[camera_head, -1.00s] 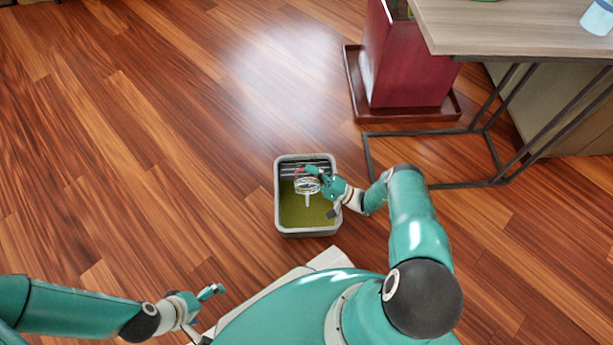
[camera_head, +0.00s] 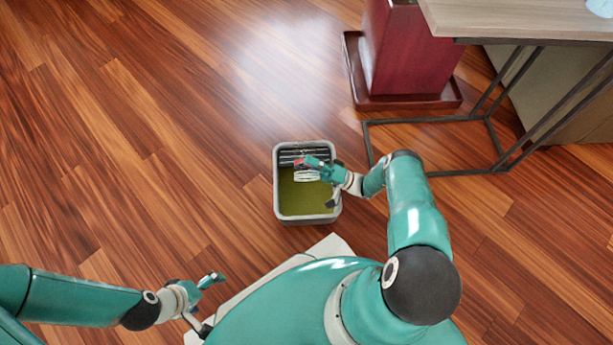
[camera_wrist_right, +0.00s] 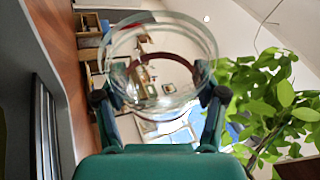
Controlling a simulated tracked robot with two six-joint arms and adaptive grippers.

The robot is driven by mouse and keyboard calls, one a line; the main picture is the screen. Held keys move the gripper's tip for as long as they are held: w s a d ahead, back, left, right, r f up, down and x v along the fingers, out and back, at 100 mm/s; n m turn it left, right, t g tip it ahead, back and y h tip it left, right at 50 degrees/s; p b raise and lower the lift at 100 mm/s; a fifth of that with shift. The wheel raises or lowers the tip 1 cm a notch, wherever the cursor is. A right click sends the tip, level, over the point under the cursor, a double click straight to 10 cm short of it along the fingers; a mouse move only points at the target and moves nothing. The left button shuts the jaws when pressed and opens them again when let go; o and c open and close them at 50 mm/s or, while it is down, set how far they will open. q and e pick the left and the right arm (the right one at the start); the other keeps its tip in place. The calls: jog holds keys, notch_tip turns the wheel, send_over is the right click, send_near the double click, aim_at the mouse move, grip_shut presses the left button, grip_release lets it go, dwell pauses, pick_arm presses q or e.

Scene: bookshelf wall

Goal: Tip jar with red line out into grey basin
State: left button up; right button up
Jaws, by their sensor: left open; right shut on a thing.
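The grey basin (camera_head: 308,219) stands on the wooden floor in front of me, with an olive-yellow inside and a dark slatted part at its far end. My right gripper (camera_head: 313,164) is over the basin's far right part. It is shut on the clear jar (camera_head: 306,176), which shows lying tilted over the basin. In the right wrist view the jar (camera_wrist_right: 203,40) sits between the fingertips, with a dark red line (camera_wrist_right: 140,63) around it. I see no contents in it. My left gripper (camera_head: 211,281) is open and empty, low at the left, away from the basin.
A dark red planter (camera_head: 405,60) stands in a red tray (camera_head: 408,101) behind the basin to the right. A table (camera_head: 520,18) with a thin metal frame (camera_head: 440,121) is at the upper right. Floor to the basin's left is clear.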

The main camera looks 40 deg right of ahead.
notch_tip(320, 180, up, 3)
jog(key=m+h+p, duration=0.2)
jog(key=m, duration=0.1)
jog(key=m+h+p, duration=0.1)
jog(key=m+p, duration=0.1)
jog(key=m, duration=0.1)
jog(key=m+t+h+p, duration=0.1)
jog(key=m+h+p, duration=0.1)
jog(key=m+p, duration=0.1)
jog(key=shift+w+d+r+m+h, duration=0.1)
jog(key=shift+r+m+h, duration=0.1)
jog(key=shift+m+h, duration=0.1)
jog(key=r+m+g+h+p, duration=0.1)
jog(key=m+p, duration=0.1)
jog(key=m, duration=0.1)
jog(key=r+m+g+h+p, duration=0.1)
jog(key=m+p, duration=0.1)
jog(key=r+m+g+p, duration=0.1)
jog(key=m+p, duration=0.2)
jog(key=shift+w+d+m+h, duration=0.1)
jog(key=shift+w+m+h, duration=0.2)
jog(key=shift+h, duration=0.1)
jog(key=shift+r+m+g+p, duration=0.35)
jog(key=shift+m+g+p, duration=0.15)
jog(key=shift+m+g, duration=0.45)
jog(key=shift+r+m+g, duration=0.15)
jog(key=shift+m+g, duration=0.5)
jog(key=shift+m, duration=0.3)
